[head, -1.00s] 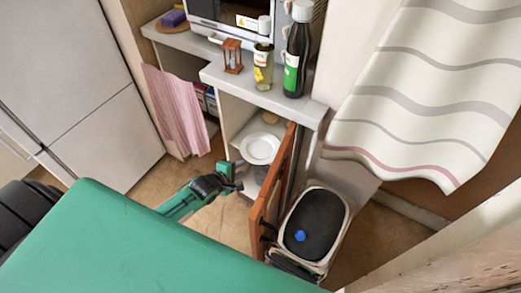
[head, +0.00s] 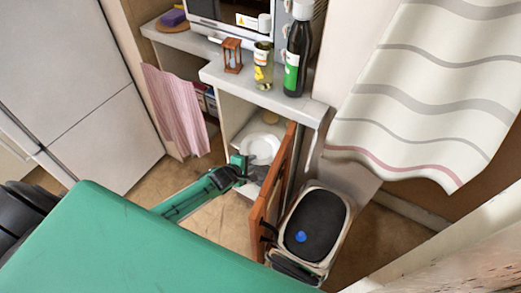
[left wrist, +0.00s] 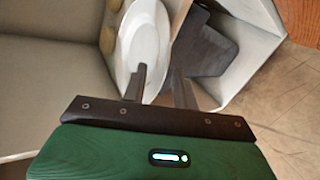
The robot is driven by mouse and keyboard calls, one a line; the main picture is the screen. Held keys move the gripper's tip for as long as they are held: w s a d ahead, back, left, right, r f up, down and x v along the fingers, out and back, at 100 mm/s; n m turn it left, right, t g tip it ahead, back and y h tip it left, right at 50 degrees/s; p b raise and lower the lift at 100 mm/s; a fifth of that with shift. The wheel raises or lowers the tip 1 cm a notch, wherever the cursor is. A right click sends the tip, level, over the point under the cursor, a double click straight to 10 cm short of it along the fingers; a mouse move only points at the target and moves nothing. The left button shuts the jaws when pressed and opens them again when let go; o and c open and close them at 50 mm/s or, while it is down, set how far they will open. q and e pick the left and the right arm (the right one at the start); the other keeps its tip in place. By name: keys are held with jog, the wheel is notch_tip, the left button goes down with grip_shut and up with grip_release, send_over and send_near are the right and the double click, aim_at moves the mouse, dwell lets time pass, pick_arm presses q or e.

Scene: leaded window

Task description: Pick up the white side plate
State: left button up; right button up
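The white side plate (head: 262,146) is inside the open lower cupboard in the head view. It also shows in the left wrist view (left wrist: 146,40), straight ahead of the fingers and slightly left. My left gripper (head: 254,171) is at the cupboard opening, at the plate's near edge. In the left wrist view its two dark fingers (left wrist: 162,84) are apart. The left finger overlaps the plate's near rim in the picture; I cannot tell whether it touches. Nothing is clearly held between the fingers. My right gripper is not in view.
The open wooden cupboard door (head: 272,190) stands close to the right of my left gripper. A bin (head: 318,225) with a dark lid is beyond it. The counter (head: 265,97) above holds a bottle (head: 297,58), a jar (head: 263,68) and an hourglass (head: 232,56).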

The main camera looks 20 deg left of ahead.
pick_arm(q)
grip_shut()
jog(key=shift+r, duration=0.1)
